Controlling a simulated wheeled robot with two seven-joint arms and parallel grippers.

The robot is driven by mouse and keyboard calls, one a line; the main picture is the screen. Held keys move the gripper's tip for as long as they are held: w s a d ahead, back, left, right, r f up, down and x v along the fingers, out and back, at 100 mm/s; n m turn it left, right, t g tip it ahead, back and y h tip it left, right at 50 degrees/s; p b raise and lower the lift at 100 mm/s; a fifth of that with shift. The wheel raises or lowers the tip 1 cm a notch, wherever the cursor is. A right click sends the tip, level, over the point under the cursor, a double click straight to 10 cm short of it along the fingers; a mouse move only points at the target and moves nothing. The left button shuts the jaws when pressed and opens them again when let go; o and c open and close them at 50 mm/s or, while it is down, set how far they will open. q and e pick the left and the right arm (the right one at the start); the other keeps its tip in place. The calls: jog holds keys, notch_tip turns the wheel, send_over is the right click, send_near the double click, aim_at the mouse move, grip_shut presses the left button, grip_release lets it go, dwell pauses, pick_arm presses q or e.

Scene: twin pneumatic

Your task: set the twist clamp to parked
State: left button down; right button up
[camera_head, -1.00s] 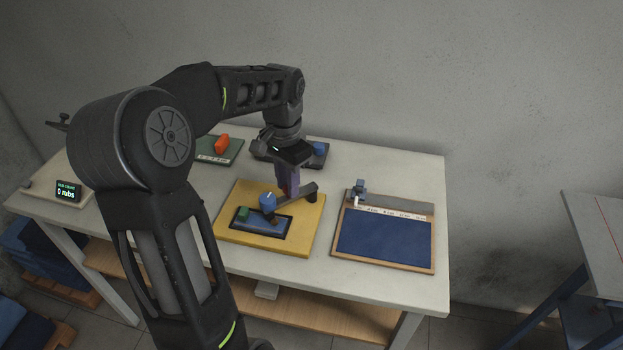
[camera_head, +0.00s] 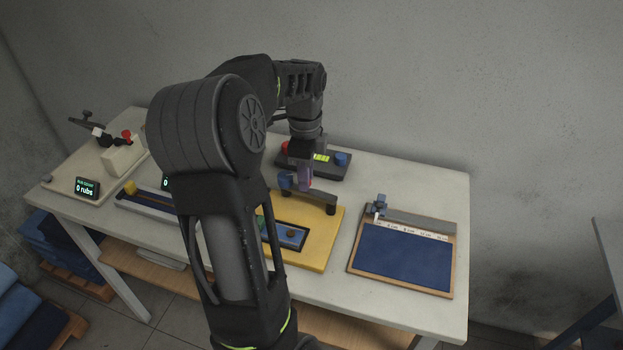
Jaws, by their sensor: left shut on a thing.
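The twist clamp appears to be the grey bar (camera_head: 320,194) with a blue end block (camera_head: 286,181) on the yellow board (camera_head: 325,240). Its right end sits on a dark round post (camera_head: 331,209). The bar lies along the board's back part, and its blue end is behind the dark framed pad (camera_head: 291,236), not over it. My left gripper (camera_head: 304,178) points down and is shut on the clamp at a purplish upright part of the bar; the exact contact is hard to see. My left arm hides the board's left part. My right gripper is not in view.
A dark box (camera_head: 333,168) with red and blue buttons stands behind the clamp. A blue panel in a wooden frame (camera_head: 400,258) lies to the right. A counter reading "0 rubs" (camera_head: 88,188) and a tray with a yellow block (camera_head: 130,187) are at left.

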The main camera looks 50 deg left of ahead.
pick_arm(q)
jog(key=shift+w+a+m, duration=0.2)
jog(key=shift+w+m, duration=0.25)
jog(key=shift+m, duration=0.35)
jog(key=shift+w+a+m, duration=0.15)
jog(key=shift+w+m, duration=0.3)
jog(key=shift+m, duration=0.35)
jog(key=c, duration=1.2)
grip_release()
notch_tip(320, 180, up, 8)
jog(key=shift+b, duration=0.3)
jog(key=shift+f, duration=0.1)
